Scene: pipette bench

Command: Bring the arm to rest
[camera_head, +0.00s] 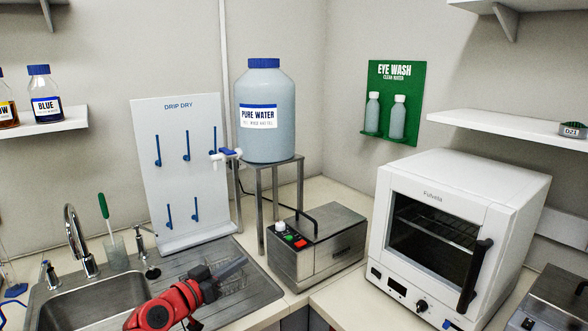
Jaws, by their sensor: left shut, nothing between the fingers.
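My left gripper (234,268) is at the end of my red and black arm, which comes in from the bottom left. It is shut and empty. My right gripper is out of view.
A drip-dry board (187,209), a pure water bottle (265,137) on a metal stand (282,162), a steel water bath (323,270) and a white oven (457,180) surround the arm. A tap (72,226) stands left. Free counter lies between bath and oven.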

